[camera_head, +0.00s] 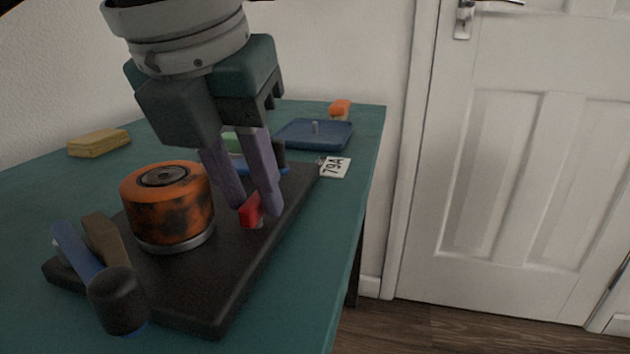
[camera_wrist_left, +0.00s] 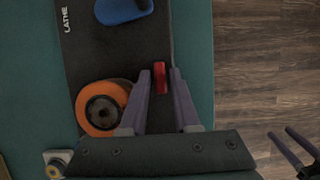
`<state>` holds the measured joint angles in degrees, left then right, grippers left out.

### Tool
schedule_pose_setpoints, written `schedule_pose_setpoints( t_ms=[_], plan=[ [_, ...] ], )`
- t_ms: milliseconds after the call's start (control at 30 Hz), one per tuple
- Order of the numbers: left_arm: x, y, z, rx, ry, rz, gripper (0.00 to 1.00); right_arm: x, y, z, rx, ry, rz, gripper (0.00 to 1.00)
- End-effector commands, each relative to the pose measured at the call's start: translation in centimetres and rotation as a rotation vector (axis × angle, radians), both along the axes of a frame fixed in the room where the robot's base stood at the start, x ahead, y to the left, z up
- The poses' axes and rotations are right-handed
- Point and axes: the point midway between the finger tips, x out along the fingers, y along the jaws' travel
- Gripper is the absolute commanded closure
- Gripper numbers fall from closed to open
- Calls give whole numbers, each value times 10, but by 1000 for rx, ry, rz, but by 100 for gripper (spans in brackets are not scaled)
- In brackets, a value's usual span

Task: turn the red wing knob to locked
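The red wing knob (camera_head: 251,209) sits on the black board (camera_head: 190,298), near its right edge. In the wrist view the knob (camera_wrist_left: 160,77) is a narrow red bar, its long side running up and down the picture. My left gripper (camera_head: 256,208) points down at it. Its purple fingers stand on either side of the knob, with small gaps showing in the wrist view (camera_wrist_left: 160,76). I cannot see any lock marking near the knob. My right gripper (camera_wrist_left: 281,134) shows at the lower right of the wrist view, its two fingers apart and empty, over the floor.
An orange drum (camera_head: 172,208) stands on the board close left of my fingers. A blue-handled black knob (camera_head: 118,300) is at the near end. A blue tray (camera_head: 316,134), a 79A card (camera_head: 335,167) and a yellow sponge (camera_head: 99,143) lie on the green table (camera_head: 340,215).

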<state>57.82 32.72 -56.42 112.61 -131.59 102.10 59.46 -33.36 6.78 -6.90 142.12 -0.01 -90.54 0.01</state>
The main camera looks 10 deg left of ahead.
Motion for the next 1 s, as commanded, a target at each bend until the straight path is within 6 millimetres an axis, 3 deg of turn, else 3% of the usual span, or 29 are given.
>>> schedule_pose_setpoints(
  t_ms=[33,267,1000],
  plan=[
    [0,0,0,0,0,0,73,0,0,0,0,-1,0,50],
    [0,0,0,-1,0,0,99,1,0,0,-1,-2,0,50],
    [0,1,-1,-2,-2,-77,100,1,-1,-7,-3,-3,1,50]
  ],
)
